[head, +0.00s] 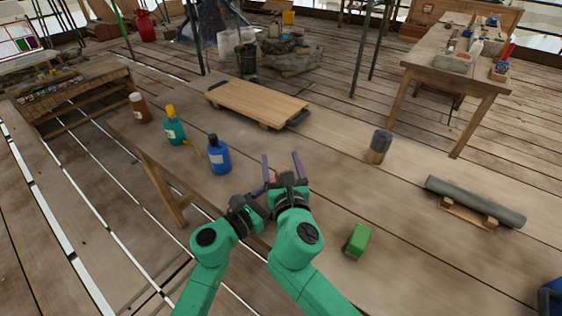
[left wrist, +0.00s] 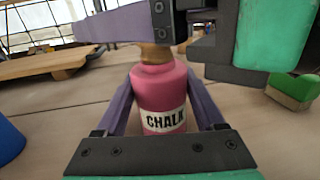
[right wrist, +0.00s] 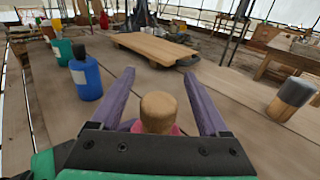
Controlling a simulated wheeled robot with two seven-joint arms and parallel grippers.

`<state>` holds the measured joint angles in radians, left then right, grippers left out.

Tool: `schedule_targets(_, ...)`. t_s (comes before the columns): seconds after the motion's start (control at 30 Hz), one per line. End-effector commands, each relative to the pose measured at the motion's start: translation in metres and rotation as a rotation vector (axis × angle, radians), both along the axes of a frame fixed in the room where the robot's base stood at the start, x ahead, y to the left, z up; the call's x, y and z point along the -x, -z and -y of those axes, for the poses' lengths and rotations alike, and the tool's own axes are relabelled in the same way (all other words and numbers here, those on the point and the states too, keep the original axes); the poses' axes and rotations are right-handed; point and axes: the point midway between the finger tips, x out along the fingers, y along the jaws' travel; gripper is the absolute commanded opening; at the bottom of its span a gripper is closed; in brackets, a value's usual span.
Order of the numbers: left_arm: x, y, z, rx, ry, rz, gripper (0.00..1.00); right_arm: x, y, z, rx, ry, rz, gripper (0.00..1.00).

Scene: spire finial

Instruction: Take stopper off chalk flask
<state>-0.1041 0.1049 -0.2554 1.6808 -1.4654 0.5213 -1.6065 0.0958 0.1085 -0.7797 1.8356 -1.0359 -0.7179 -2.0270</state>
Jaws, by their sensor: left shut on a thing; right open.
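The chalk flask (left wrist: 162,92) is pink with a white CHALK label and stands upright. My left gripper (left wrist: 160,82) is shut on it, one purple finger on each side. Its stopper (right wrist: 158,110) is a round tan cork, seated in the neck; a bit of it shows in the left wrist view (left wrist: 155,55). My right gripper (right wrist: 158,84) is open above the flask, its fingers on either side of the cork with gaps. In the head view my right gripper (head: 281,160) mostly hides the flask and the left fingertips.
A blue bottle (head: 219,158), a teal bottle (head: 174,131) and a brown bottle (head: 139,109) stand to the left. A wooden board (head: 257,101) lies behind. A grey-topped wooden cylinder (head: 379,147), a grey roller (head: 475,200) and a green block (head: 357,241) are to the right.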

Motion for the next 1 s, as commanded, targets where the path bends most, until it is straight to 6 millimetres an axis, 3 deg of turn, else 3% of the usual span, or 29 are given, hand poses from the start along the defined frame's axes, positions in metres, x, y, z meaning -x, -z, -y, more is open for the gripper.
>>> schedule_targets(0.1,0.0001,0.0,0.0001,0.0,0.0,0.0,0.0,0.0003,0.0001,0.0,0.0,0.0,0.0,0.79)
schedule_targets(0.13,0.0001,0.0,0.0001,0.0,0.0,0.0,0.0,0.0003,0.0001,0.0001,0.0,0.0,0.0,0.71)
schedule_targets(0.3,0.0001,0.0,0.0001,0.0,0.0,0.0,0.0,0.0005,0.0002,0.0003,0.0,0.0,0.0,0.06)
schedule_targets(0.33,0.0001,0.0,0.0001,0.0,0.0,0.0,0.0,0.0005,0.0002,0.0003,0.0,0.0,0.0,0.0)
schedule_targets(1.0,0.0001,0.0,0.0001,0.0,0.0,0.0,0.0,0.0005,0.0,0.0005,0.0,0.001,0.0,0.0)
